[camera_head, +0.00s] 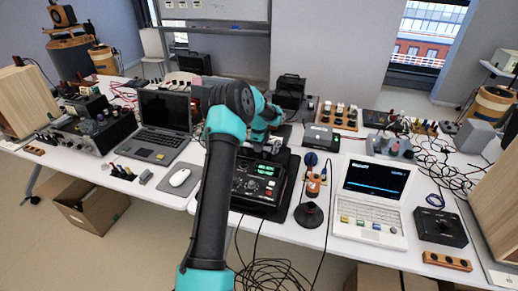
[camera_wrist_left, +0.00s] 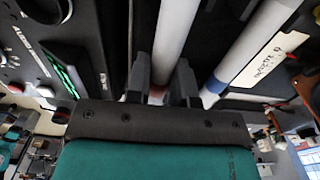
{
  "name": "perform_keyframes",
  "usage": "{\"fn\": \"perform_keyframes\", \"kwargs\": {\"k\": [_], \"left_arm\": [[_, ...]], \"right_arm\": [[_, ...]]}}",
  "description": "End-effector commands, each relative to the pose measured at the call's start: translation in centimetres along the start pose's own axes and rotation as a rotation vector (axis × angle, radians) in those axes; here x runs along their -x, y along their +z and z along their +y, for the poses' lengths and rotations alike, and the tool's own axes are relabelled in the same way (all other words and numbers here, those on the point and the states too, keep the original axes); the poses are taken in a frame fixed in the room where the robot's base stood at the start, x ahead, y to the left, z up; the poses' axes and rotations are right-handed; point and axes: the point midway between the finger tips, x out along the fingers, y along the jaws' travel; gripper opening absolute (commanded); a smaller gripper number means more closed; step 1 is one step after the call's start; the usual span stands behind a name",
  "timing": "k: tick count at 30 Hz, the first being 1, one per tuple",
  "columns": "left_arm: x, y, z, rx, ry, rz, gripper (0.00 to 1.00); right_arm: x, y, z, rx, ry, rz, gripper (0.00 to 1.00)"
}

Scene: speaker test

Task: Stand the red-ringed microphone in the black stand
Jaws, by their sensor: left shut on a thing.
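My left gripper shows in the head view (camera_head: 270,147) above the back of a black instrument with green displays. In the left wrist view its dark fingers (camera_wrist_left: 165,82) are closed around a white tube, the red-ringed microphone (camera_wrist_left: 172,38). Its reddish ring (camera_wrist_left: 157,93) shows between the fingers. A second white tube with a blue ring (camera_wrist_left: 250,45) lies beside it, apart from the fingers. In the head view the microphones are too small and covered to make out clearly. A black round-based stand (camera_head: 308,214) is on the table right of the instrument. My right gripper is not in view.
The black instrument (camera_head: 245,190) is under my left arm. An orange object (camera_head: 313,187) is just behind the stand. An open white laptop (camera_head: 370,215) is to the right. A grey laptop (camera_head: 160,130) and white mouse (camera_head: 180,177) are to the left. Cables hang over the front edge.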

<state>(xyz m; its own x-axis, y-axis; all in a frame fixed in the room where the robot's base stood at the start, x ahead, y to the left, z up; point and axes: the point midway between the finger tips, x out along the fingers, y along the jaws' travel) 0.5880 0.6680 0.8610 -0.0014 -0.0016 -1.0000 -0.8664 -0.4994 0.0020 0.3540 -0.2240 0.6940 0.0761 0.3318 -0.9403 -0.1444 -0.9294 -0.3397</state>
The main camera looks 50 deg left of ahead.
Motion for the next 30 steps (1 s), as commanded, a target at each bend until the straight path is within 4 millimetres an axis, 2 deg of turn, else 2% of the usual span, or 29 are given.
{"fn": "perform_keyframes", "kwargs": {"k": [3, 17, 18, 25, 30], "left_arm": [[-0.86, -0.01, -0.04, 0.0, -0.003, 0.0, 0.0], [-1.33, -0.02, -0.04, -0.001, -0.003, 0.0, 0.0], [-1.36, -0.02, -0.04, -0.001, -0.003, 0.0, 0.24], [-1.34, -0.02, -0.03, -0.001, -0.003, 0.0, 0.46], [-1.34, -0.02, -0.04, -0.001, -0.003, 0.0, 0.47]], "right_arm": [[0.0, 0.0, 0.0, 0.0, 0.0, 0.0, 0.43], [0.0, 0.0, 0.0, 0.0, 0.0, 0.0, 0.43], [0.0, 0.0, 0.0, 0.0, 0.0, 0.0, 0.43], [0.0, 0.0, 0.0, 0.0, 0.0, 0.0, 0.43], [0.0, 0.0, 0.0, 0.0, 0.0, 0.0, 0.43]]}}
